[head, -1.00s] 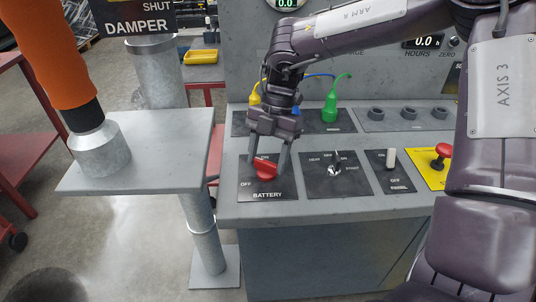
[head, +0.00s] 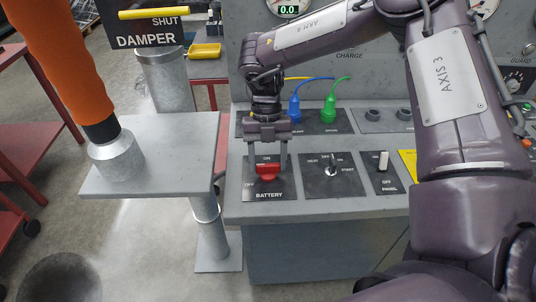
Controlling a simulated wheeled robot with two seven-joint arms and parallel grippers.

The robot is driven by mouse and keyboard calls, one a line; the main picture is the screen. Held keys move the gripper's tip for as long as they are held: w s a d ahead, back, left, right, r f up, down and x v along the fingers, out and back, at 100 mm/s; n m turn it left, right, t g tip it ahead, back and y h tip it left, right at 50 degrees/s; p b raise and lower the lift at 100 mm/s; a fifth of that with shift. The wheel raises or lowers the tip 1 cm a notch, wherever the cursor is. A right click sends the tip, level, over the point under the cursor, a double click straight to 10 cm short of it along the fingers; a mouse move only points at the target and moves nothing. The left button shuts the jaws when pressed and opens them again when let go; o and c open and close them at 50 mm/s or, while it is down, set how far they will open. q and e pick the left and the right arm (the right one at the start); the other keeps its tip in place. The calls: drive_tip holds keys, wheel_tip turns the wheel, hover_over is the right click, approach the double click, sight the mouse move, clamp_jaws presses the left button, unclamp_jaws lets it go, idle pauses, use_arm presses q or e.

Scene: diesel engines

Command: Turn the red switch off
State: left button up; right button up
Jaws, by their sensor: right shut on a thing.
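The red switch (head: 268,172) sits on the black BATTERY plate (head: 287,184) on the grey console. ON is printed above it and OFF to its lower left. Its red handle looks roughly level across the plate. My right gripper (head: 268,165) reaches down from above, with one finger on each side of the handle, shut on it. The fingertips partly hide the handle's ends. My left gripper is not in view.
To the right are a START key switch (head: 331,170) and a PANEL toggle (head: 383,162). Behind stand blue (head: 295,107) and green (head: 329,112) plugs with cables. At left, an orange hose (head: 65,60) meets a grey stand (head: 150,165).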

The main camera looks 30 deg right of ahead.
idle(0.3)
drive_tip(key=o, duration=1)
drive_tip(key=shift+p+v, duration=0.9)
drive_tip(key=shift+v, duration=3)
